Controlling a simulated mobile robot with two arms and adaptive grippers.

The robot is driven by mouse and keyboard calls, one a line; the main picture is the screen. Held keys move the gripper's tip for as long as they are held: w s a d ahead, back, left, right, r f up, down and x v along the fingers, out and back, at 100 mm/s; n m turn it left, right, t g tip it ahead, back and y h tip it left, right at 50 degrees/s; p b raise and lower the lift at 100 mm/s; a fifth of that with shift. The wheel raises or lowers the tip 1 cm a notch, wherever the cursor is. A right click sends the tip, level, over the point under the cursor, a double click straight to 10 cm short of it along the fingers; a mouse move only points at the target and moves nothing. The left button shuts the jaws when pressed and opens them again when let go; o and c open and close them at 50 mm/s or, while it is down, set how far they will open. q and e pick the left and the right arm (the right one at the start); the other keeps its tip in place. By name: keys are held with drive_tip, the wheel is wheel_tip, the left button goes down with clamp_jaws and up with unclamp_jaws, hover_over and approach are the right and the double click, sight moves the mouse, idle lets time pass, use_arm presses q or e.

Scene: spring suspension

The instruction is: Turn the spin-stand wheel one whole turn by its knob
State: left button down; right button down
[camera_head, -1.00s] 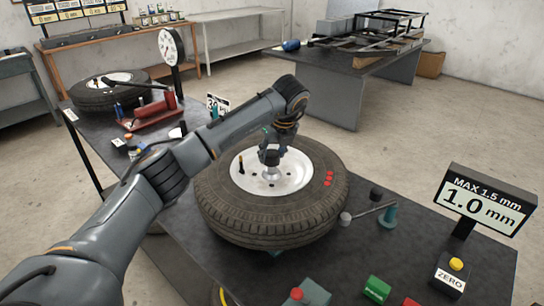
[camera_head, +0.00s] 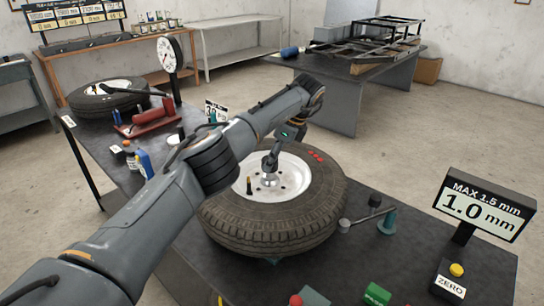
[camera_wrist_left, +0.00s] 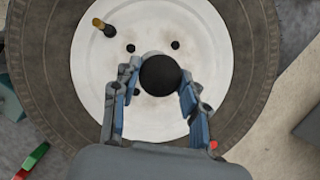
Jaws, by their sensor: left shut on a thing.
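The spin-stand wheel (camera_head: 275,226) lies flat on the dark bench, with a black tire and a white rim (camera_head: 292,180). Red dots (camera_head: 316,156) mark its far right side, and a dark stem with a brass-coloured tip (camera_wrist_left: 103,27) stands on the rim. My left gripper (camera_head: 268,168) reaches down over the rim from behind. In the left wrist view its two fingers (camera_wrist_left: 160,88) are closed around a round black knob (camera_wrist_left: 160,74). In the head view the gripper mostly hides the knob. My right gripper is not in view.
A display (camera_head: 485,207) reads "MAX 1.5 mm" and "1.0 mm". A ZERO button (camera_head: 456,270) stands below it. A teal post with a rod (camera_head: 387,222) is close to the tire's right. Green and red-topped boxes sit at the bench front. A dial gauge (camera_head: 170,53) stands behind left.

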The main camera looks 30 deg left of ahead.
use_arm(q)
drive_tip(key=shift+n+g, duration=0.3)
drive_tip(key=shift+n, duration=0.5)
drive_tip(key=c, duration=0.7)
unclamp_jaws()
drive_tip(key=shift+m, duration=0.3)
